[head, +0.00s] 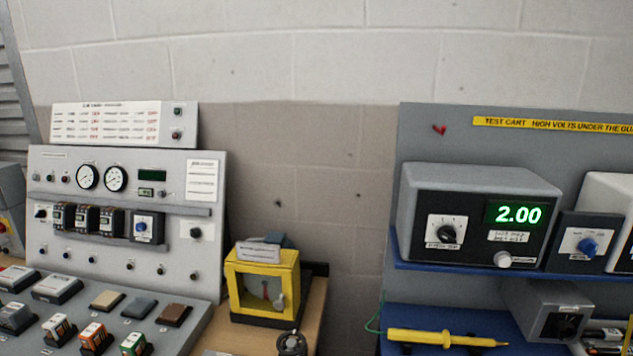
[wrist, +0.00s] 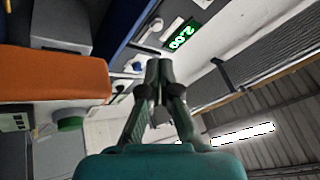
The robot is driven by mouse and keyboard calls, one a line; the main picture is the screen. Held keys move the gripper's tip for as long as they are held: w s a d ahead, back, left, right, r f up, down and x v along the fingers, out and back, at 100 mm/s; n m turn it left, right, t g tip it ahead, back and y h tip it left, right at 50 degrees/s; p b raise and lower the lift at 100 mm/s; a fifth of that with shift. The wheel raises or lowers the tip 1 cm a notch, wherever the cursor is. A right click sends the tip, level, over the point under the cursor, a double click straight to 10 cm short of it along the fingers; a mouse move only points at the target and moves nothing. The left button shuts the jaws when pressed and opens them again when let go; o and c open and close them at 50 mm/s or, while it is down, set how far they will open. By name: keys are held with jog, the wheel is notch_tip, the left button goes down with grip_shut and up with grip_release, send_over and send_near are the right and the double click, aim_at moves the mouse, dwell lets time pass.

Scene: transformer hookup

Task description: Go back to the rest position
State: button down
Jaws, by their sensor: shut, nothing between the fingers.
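My gripper (wrist: 158,75) shows in the wrist view, with its two dark fingers closed together and nothing between them. It is in free space and appears apart from the equipment around it. The wrist view looks tilted, with the green display (wrist: 182,38) of a meter box turned on its side beyond the fingertips. My gripper and arm do not show in the head view.
The head view shows a control panel (head: 60,210) at left, a yellow-framed box (head: 262,312) at centre, and a test cart with a meter box (head: 425,195) reading 2.00. A yellow probe (head: 440,338) lies on its lower shelf. An orange block (wrist: 55,75) is left of the fingers.

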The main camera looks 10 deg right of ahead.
jog(key=s+a+f+n+g+y, duration=0.2)
jog(key=s+a+f+n+y, duration=0.4)
jog(key=s+a+f+n, duration=0.45)
jog(key=s+a+f+n+g+y, duration=0.2)
jog(key=s+n, duration=0.1)
jog(key=s, duration=0.7)
jog(key=s+a+f+n+g+y, duration=0.2)
jog(key=s+n, duration=0.1)
jog(key=s, duration=0.7)
jog(key=shift+a+f+g+y, duration=0.15)
jog(key=shift+a+g+y, duration=0.15)
jog(key=shift+y, duration=0.1)
jog(key=shift+s, duration=0.1)
dwell(1.0)
